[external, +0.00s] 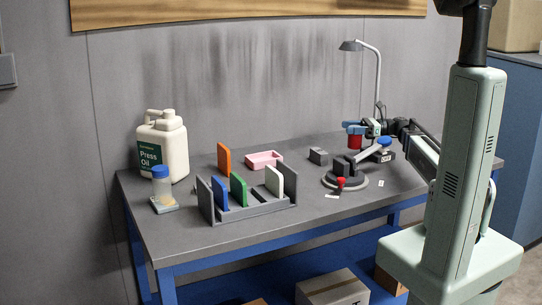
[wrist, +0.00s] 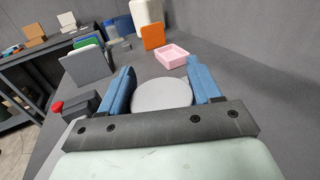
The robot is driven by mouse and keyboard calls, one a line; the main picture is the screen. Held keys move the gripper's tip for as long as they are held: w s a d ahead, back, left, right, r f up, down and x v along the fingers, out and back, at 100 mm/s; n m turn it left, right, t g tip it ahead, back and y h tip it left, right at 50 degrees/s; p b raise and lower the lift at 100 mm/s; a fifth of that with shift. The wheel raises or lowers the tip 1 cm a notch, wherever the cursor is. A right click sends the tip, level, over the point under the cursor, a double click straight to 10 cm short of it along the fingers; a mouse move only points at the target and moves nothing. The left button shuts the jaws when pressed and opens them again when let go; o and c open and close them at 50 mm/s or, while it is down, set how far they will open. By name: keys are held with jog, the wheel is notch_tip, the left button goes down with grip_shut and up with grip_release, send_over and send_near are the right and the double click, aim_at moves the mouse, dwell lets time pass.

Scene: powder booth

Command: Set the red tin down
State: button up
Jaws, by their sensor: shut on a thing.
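The red tin (external: 354,131) is between the blue fingers of my gripper (external: 355,125), over the right back part of the bench in the external view. In the wrist view its round grey top (wrist: 162,95) sits between the two blue fingers of my gripper (wrist: 161,92), which are shut on it. The tin looks upright. Its underside is not clear, so I cannot tell how high it is above the bench.
A dark fixture with a red knob (external: 341,182) stands just in front of the tin. A pink tray (external: 264,159), a grey rack (external: 257,208) with upright plates and a large oil jug (external: 163,147) stand left. Bench surface (external: 300,200) between rack and fixture is clear. A lamp (external: 377,75) rises behind.

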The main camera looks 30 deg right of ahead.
aim_at(350, 144)
jog(key=shift+f, duration=3.25)
jog(key=o, duration=1.3)
jog(key=shift+f, duration=0.1)
